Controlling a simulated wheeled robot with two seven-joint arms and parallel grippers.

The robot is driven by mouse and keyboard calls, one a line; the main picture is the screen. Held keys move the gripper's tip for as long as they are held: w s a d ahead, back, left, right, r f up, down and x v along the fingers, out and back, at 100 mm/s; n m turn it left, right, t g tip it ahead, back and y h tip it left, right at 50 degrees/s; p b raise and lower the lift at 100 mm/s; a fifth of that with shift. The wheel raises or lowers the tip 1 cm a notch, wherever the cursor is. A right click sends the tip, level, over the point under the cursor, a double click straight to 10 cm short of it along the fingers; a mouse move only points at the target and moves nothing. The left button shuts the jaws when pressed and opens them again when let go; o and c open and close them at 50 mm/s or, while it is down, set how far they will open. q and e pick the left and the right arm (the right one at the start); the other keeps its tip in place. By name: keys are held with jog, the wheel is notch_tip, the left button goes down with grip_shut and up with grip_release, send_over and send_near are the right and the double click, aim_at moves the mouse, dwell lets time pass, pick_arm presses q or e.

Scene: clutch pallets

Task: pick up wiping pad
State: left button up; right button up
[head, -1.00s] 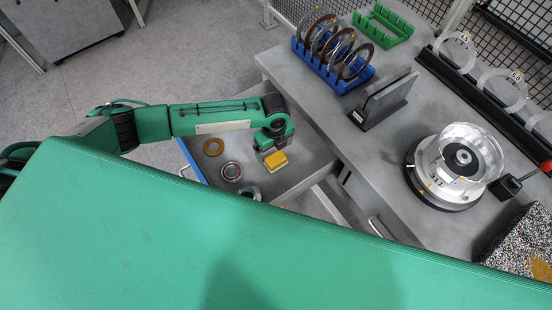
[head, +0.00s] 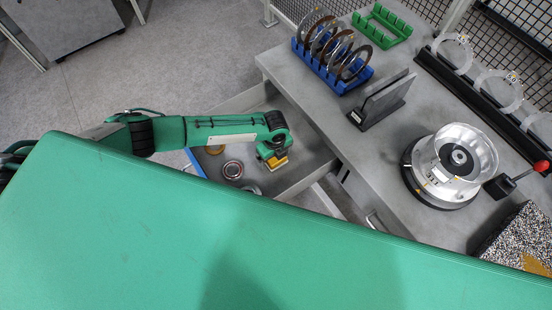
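The wiping pad (head: 281,164) is a small yellow block in the open drawer (head: 310,158) below the workbench, mostly covered by my gripper. My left gripper (head: 275,160) points down over the pad, at or very near its top. The fingers are too small and hidden to tell whether they are open or shut on it. My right gripper is not in view.
The workbench (head: 345,150) edge is close on the right. It carries a blue rack (head: 339,82) of rings, a dark stand (head: 383,101) and a silver clutch drum (head: 455,160).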

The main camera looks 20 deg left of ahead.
pick_arm(q)
jog(key=c, duration=1)
jog(key=shift+r, duration=0.15)
notch_tip(320, 180, up, 20)
jog(key=b, duration=0.3)
